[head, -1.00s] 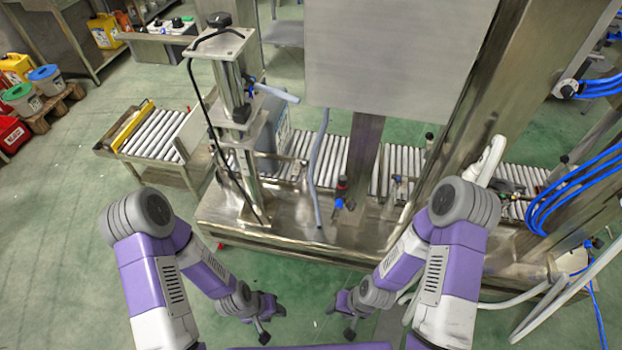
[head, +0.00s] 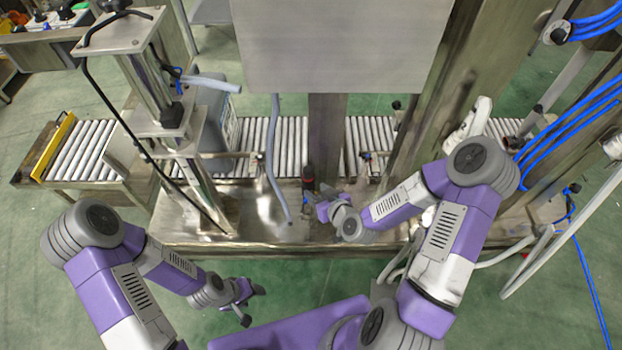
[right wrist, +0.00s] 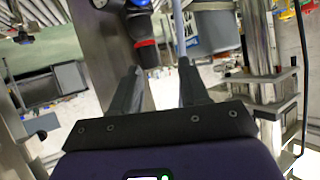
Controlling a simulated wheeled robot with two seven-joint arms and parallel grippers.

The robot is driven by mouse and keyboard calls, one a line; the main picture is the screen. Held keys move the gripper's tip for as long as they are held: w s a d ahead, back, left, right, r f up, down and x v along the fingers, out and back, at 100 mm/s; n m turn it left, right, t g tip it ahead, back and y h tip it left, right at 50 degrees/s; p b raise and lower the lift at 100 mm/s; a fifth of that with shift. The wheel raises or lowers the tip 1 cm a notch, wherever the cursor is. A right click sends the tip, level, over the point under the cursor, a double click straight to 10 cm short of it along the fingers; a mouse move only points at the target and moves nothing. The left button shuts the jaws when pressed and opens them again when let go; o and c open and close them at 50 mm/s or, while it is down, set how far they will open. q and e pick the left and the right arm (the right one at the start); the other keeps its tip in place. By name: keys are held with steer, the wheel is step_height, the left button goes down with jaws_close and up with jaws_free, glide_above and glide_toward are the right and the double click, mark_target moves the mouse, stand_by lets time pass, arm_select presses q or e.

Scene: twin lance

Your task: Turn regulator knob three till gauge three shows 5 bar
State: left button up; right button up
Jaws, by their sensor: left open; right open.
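A dark upright knob-like part with a red band (head: 308,176) stands on the steel machine at the foot of its middle post. In the right wrist view it is a black cylinder with a red ring (right wrist: 147,52) and a blue part beside it, beyond my fingertips. I see no number on it, and I cannot make out gauge three or any reading. My right gripper (head: 318,200) is open and empty, close to this part; its fingers also show in the right wrist view (right wrist: 160,82). My left gripper (head: 251,305) is open and empty, low over the floor before the machine.
The steel machine bench (head: 270,215) runs across the front, with a roller conveyor (head: 290,145) behind it. A large grey panel (head: 340,45) hangs above. A grey hose (head: 277,160) hangs left of the dark part. Blue hoses (head: 570,130) are at the right.

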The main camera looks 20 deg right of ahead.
mark_target(309, 171)
steer(key=shift+t+h, duration=0.3)
steer(key=shift+t, duration=0.4)
steer(key=w, duration=0.2)
steer(key=w+b, duration=0.1)
steer(key=w, duration=0.2)
steer(key=w+f+b, duration=0.1)
steer(key=w, duration=0.2)
steer(key=shift+w+d, duration=0.15)
steer(key=shift+d, duration=0.05)
steer(key=shift+c, duration=0.2)
steer(key=c, duration=0.7)
